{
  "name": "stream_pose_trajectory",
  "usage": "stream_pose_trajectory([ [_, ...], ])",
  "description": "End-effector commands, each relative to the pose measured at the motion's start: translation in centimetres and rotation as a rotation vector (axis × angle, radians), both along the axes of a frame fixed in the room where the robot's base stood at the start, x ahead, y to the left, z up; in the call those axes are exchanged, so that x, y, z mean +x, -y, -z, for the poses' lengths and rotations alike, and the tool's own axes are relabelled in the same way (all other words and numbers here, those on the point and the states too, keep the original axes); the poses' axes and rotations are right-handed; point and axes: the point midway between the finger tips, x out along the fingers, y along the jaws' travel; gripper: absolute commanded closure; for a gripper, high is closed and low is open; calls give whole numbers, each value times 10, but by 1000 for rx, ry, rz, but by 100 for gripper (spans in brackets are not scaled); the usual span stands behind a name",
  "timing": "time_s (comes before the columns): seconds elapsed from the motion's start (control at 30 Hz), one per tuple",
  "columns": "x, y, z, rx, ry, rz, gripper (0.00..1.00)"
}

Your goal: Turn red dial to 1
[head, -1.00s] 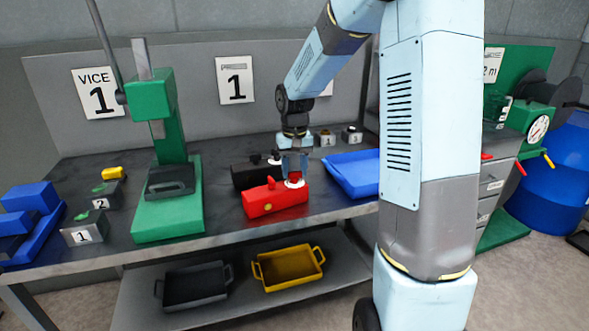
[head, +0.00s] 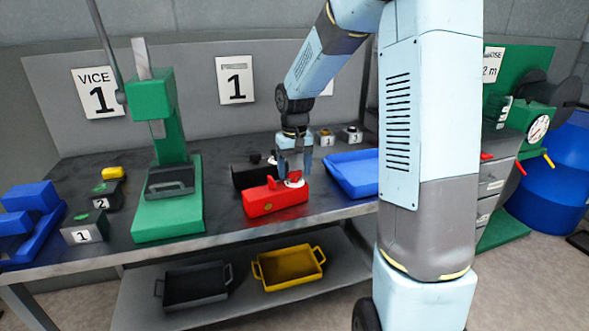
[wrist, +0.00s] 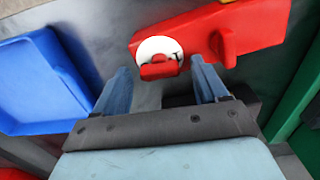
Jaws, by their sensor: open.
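The red crimper (head: 275,200) lies on the bench, and it also shows at the top of the wrist view (wrist: 262,28). Its dial is a white disc with a red knob across it (wrist: 158,58), and it shows small in the head view (head: 294,180). My gripper (head: 294,174) is open and points down at the dial. In the wrist view the fingers of my gripper (wrist: 160,65) stand on either side of the disc, apart from the knob. I cannot read the mark that the knob points to.
A black crimper (head: 249,176) lies just behind the red one. A blue tray (head: 352,172) is to the right. A green press (head: 168,205) stands to the left. Small numbered blocks (head: 351,135) stand at the back. Bare bench lies between press and crimpers.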

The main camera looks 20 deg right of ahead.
Motion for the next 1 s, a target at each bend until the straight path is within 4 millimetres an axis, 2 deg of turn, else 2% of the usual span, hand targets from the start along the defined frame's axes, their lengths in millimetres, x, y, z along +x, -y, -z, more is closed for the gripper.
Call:
stream_pose_trajectory([
  [0.2,0,0,-1,0,0,0,28],
  [0.37,1,0,-15,-1,3,0,28],
  [0.8,1,0,-98,0,4,1,28],
  [1.0,1,0,-125,0,2,0,28],
])
